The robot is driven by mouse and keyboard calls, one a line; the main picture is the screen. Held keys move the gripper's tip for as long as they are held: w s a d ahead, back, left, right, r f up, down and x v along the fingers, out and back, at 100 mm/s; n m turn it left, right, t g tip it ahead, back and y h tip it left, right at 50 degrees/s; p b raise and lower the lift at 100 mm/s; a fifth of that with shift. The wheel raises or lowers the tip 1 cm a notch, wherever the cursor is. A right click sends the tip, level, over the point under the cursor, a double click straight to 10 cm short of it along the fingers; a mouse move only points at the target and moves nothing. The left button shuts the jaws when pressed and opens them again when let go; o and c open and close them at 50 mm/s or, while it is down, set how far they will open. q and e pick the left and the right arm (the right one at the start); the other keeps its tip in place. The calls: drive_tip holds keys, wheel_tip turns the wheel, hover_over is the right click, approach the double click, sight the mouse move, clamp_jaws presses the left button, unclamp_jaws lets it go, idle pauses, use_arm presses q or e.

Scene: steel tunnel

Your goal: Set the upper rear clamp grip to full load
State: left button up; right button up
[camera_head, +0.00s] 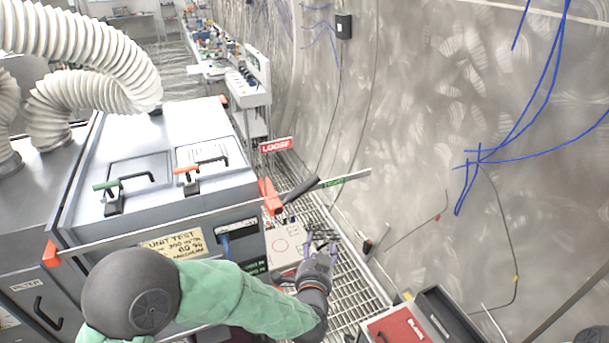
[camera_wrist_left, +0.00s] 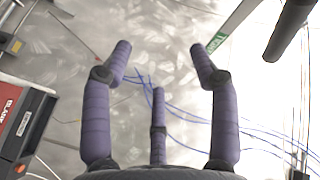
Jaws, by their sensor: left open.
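A clamp with orange jaws (camera_head: 270,196) sits at the right rear corner of the grey test unit. Its black grip (camera_head: 300,190) slants up to the right, between a red LOOSE sign (camera_head: 276,144) and a pale strip with a green label (camera_head: 333,181). My left gripper (camera_head: 320,238) is open and empty, below and right of the grip and apart from it. In the left wrist view its three purple fingers (camera_wrist_left: 160,75) are spread. A dark bar, probably the grip (camera_wrist_left: 290,28), is at upper right, outside the fingers, near the green label (camera_wrist_left: 217,42).
A long clamp bar (camera_head: 130,233) runs along the unit's front edge. Green-handled (camera_head: 115,190) and orange-handled (camera_head: 188,175) latches are on its top. A red box (camera_head: 397,328) stands at the bottom right. Blue cables (camera_head: 510,140) hang on the curved wall. Grating floor lies between.

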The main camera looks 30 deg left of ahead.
sight(305, 191)
use_arm(q)
wheel_tip(305, 191, up, 12)
drive_tip(key=s+a+t+y+p, duration=0.1)
drive_tip(key=s+a+y+p, duration=0.1)
drive_tip(key=a+y+p, duration=0.15)
drive_tip(key=x, duration=1)
drive_tip(key=shift+w+d, duration=0.2)
drive_tip(key=shift+d, duration=0.05)
use_arm(e)
wheel_tip(305, 191, up, 4)
drive_tip(key=shift+r, duration=0.2)
use_arm(q)
clamp_jaws()
